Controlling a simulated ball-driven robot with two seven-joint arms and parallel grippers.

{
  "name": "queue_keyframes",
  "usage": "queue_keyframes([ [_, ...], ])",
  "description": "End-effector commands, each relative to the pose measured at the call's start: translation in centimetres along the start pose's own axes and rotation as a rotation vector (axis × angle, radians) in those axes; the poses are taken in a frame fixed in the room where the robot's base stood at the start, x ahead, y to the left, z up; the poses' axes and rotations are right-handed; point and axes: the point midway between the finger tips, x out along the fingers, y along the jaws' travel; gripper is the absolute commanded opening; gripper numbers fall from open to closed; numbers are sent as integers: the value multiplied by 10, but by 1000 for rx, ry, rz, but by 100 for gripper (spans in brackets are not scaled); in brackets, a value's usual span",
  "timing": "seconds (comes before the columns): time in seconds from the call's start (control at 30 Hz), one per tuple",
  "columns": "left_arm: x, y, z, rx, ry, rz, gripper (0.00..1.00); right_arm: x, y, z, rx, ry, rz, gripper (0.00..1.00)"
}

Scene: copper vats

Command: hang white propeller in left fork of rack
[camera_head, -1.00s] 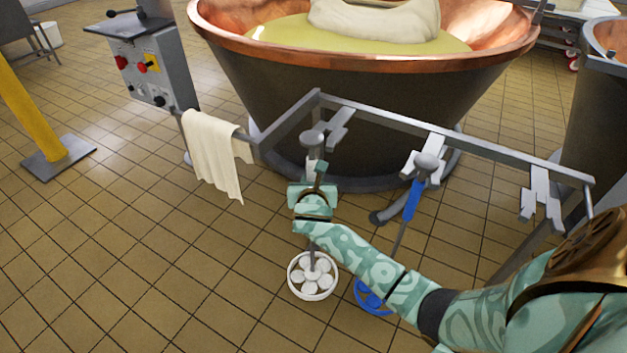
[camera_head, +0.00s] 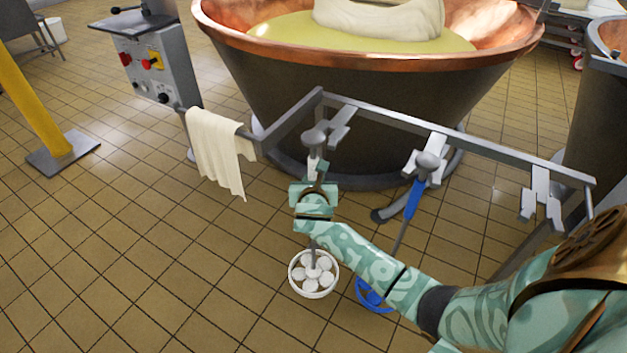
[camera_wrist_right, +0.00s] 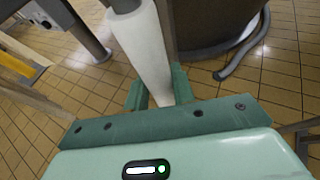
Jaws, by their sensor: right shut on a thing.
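The white propeller (camera_head: 313,285) hangs upright from my right gripper (camera_head: 318,174), its ringed white head low over the floor and its grey knob (camera_head: 315,137) above the jaws. My right gripper is shut on its white handle, which also shows between the fingers in the wrist view (camera_wrist_right: 145,50). The rack (camera_head: 450,135) has a left fork (camera_head: 341,122) behind and beside the knob. The knob overlaps the fork's left side in the head view; whether they touch I cannot tell. My left gripper is not in view.
A blue propeller (camera_head: 413,198) hangs in the middle fork, partly behind my right arm. The right fork (camera_head: 541,195) is empty. A cloth (camera_head: 215,150) hangs on the rack's left end.

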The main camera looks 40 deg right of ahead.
Motion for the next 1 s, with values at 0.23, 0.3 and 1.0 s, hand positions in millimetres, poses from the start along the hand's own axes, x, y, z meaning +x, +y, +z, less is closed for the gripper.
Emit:
queue_keyframes([
  [0.23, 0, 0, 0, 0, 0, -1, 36, 0, 0, 3, 2, -4, 1, 0],
  [0.3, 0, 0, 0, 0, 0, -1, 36, 0, 0, 3, 1, -4, 1, 0],
  [1.0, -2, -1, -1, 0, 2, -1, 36, 16, -10, 8, 1, -5, 0, 0],
])
